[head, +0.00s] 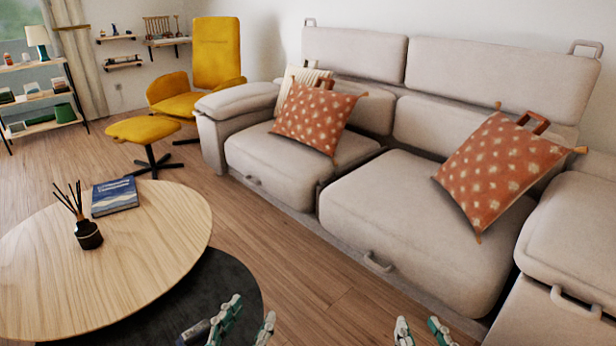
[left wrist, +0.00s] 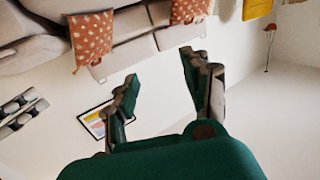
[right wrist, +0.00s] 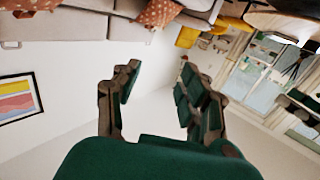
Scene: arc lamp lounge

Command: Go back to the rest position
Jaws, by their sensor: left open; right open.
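My left gripper (head: 246,322) shows at the bottom edge of the head view, over the dark floor area beside the round table. It is open and empty, and its fingers stand apart in the left wrist view (left wrist: 157,85). My right gripper (head: 421,330) shows at the bottom edge further right, in front of the sofa. It is open and empty, and its fingers are apart in the right wrist view (right wrist: 157,90). Only the fingertips of both grippers show in the head view; the arms are out of frame.
A round wooden table (head: 130,260) with a blue book (head: 115,196) and a reed diffuser (head: 88,234) stands left. A dark lower round table (head: 225,285) is beside it. A beige sofa (head: 400,205) with orange cushions (head: 497,168) fills the right. Wooden floor (head: 300,280) lies between.

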